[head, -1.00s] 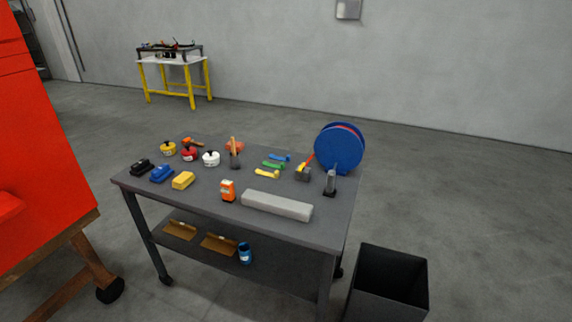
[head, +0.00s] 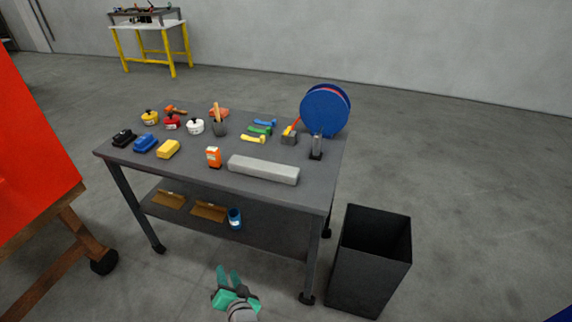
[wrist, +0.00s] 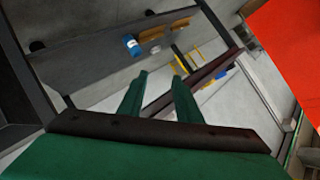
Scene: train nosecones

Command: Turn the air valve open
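A small grey block with a red and yellow lever (head: 290,134) sits on the right half of the dark table in the head view. It looks like the air valve, but it is too small to read the lever's setting. My gripper (head: 228,272) shows at the bottom of the head view, low in front of the table and well apart from the block. In the wrist view its green fingers (wrist: 160,77) are spread with nothing between them. The valve cannot be made out in the wrist view.
The table (head: 200,175) also holds a blue reel (head: 325,110), a long grey bar (head: 263,169), an orange device (head: 214,157) and several coloured tools. A black bin (head: 370,260) stands right of it. A red panel (head: 35,150) is at left. Its lower shelf (head: 270,235) holds a blue can (head: 234,218).

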